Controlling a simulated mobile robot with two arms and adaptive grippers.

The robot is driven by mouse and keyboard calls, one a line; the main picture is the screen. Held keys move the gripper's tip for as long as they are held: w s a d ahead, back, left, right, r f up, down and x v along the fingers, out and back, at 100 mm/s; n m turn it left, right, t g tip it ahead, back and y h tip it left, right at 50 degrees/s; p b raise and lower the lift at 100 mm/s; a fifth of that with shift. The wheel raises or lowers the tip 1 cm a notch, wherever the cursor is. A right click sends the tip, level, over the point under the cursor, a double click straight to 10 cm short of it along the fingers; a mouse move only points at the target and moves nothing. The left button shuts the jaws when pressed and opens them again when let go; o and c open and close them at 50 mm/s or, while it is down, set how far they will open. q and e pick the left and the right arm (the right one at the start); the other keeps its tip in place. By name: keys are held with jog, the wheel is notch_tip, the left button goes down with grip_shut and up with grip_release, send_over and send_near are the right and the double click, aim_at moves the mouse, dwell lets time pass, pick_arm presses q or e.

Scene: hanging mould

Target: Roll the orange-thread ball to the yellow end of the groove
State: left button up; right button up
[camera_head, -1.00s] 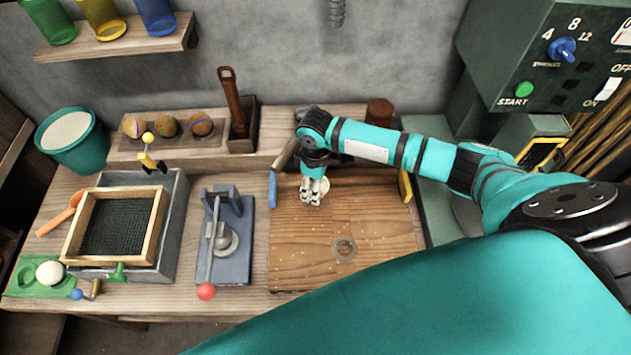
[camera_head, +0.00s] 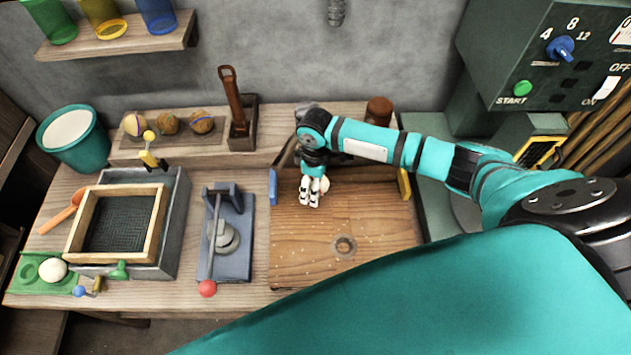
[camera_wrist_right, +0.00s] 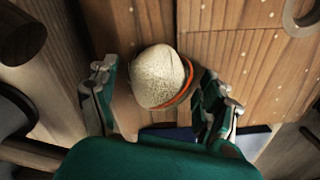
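The pale ball with an orange thread (camera_wrist_right: 160,77) lies between the spread fingers of my right gripper (camera_wrist_right: 162,100), with a gap showing on the left side. In the head view the ball (camera_head: 324,185) shows just right of the right gripper's fingertips (camera_head: 311,196), low over the wooden board (camera_head: 375,235). The blue end marker (camera_head: 272,187) is close to the left of the gripper. The yellow end marker (camera_head: 404,184) is at the board's right edge. The groove between them is hard to make out. My left gripper is not in view.
A press with a red knob (camera_head: 207,288) stands to the left. Several brownish balls sit on a raised ledge (camera_head: 180,150) behind it. The board between ball and yellow marker looks clear.

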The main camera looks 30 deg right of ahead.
jog(key=shift+r, duration=0.15)
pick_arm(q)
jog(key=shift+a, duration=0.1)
pick_arm(e)
notch_tip(320, 180, up, 12)
jog(key=shift+f, duration=0.1)
dwell(0.4)
